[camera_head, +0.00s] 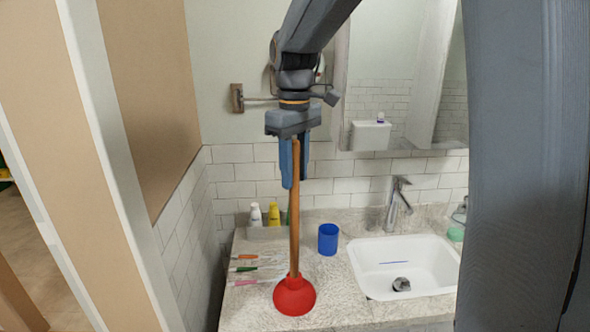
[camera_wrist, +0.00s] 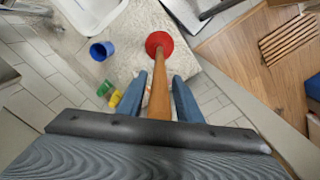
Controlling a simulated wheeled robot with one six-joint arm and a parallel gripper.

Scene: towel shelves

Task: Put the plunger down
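The plunger has a red rubber cup (camera_head: 294,297) and a long wooden handle (camera_head: 294,215). It is close to upright, cup down, over the front left part of the counter in the head view. My gripper (camera_head: 294,180) points down with its blue fingers on either side of the upper handle, shut on it. In the wrist view the handle (camera_wrist: 159,100) runs between the fingers to the red cup (camera_wrist: 159,45). I cannot tell whether the cup touches the counter or hangs just above it.
The stone counter (camera_head: 340,277) holds a blue cup (camera_head: 328,239), small bottles (camera_head: 274,215) at the back, and several toothbrushes (camera_head: 256,268) left of the plunger. A white sink (camera_head: 420,264) with a faucet (camera_head: 397,203) is at the right. A tiled wall stands behind.

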